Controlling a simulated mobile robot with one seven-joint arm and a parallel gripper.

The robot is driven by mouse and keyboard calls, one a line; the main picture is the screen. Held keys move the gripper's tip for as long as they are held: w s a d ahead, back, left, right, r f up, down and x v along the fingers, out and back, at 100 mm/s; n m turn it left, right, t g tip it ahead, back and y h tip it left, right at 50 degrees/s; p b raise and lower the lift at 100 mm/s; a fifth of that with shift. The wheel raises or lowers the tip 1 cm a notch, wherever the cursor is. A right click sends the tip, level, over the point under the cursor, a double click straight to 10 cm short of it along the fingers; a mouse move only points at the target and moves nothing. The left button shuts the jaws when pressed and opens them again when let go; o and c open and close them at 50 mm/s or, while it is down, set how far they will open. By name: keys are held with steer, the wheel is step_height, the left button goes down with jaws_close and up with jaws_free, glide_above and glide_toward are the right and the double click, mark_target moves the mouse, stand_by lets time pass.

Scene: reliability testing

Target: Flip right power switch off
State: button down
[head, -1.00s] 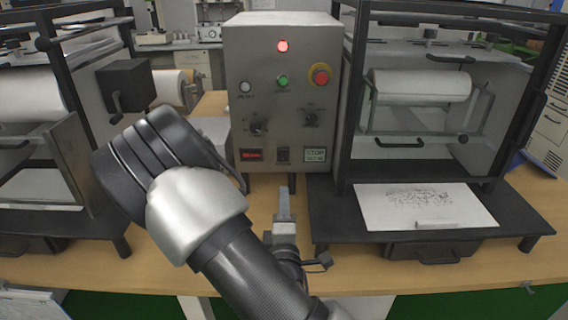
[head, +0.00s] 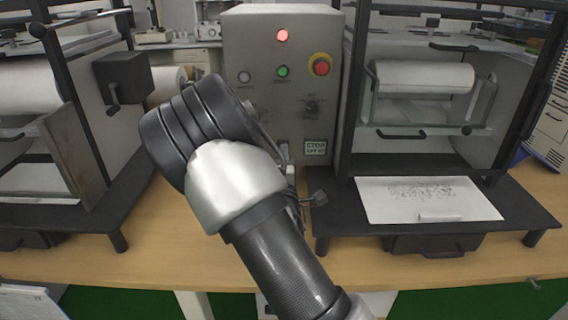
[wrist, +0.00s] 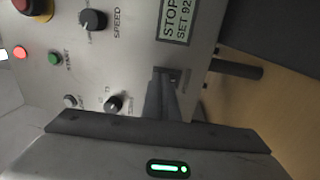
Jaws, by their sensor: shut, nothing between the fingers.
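The grey control box (head: 235,45) stands on the table in the head view. Its black power switch (wrist: 181,77) shows in the wrist view, low on the panel beside the STOP display (wrist: 176,18); in the head view my arm hides it. My gripper (wrist: 161,76) is shut and empty, its fingertips right at the switch and overlapping part of it. I cannot tell whether they touch it. In the head view only a sliver of my gripper (head: 284,154) shows past my arm. The switch's position is not clear.
The panel also carries a lit red lamp (head: 282,35), a green button (head: 282,71), a red emergency stop (head: 320,64) and a speed knob (head: 311,107). Framed machines with white rollers (head: 422,77) stand on both sides. The wooden table (head: 180,235) is clear in front.

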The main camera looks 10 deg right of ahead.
stand_by(0.3)
steer(key=shift+w+r+p, duration=0.35)
steer(key=shift+r+p, duration=0.5)
steer(key=shift+r, duration=0.05)
steer(key=shift+g+p, duration=0.35)
steer(key=shift+g, duration=0.05)
steer(key=shift+w+d+f, duration=0.1)
steer(key=shift+f, duration=0.1)
steer(key=shift+d, duration=0.1)
